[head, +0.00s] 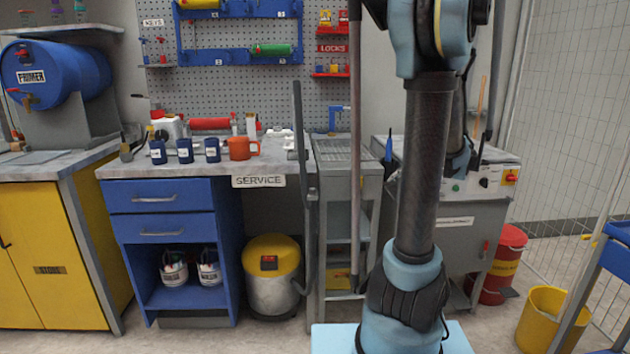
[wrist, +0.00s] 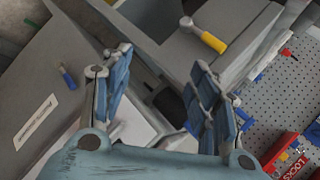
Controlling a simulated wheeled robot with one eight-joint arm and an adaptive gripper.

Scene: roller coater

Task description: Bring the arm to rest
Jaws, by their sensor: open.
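My arm (head: 425,160) stands upright in the right half of the head view, and its upper links run out of the top edge. In the wrist view my gripper (wrist: 160,85) is open, with its blue-padded fingers apart and nothing held between them. Grey cabinet surfaces lie beyond the fingers. In the head view I cannot make out the fingers clearly, as the arm covers part of that area.
A workbench (head: 170,197) with dark cups and an orange mug (head: 243,148) stands left of my arm. A yellow-topped vacuum (head: 273,275) stands below. A yellow bin (head: 548,318) and a red bin (head: 505,262) are at right. The wrist view shows a pegboard (wrist: 285,100) close on the right.

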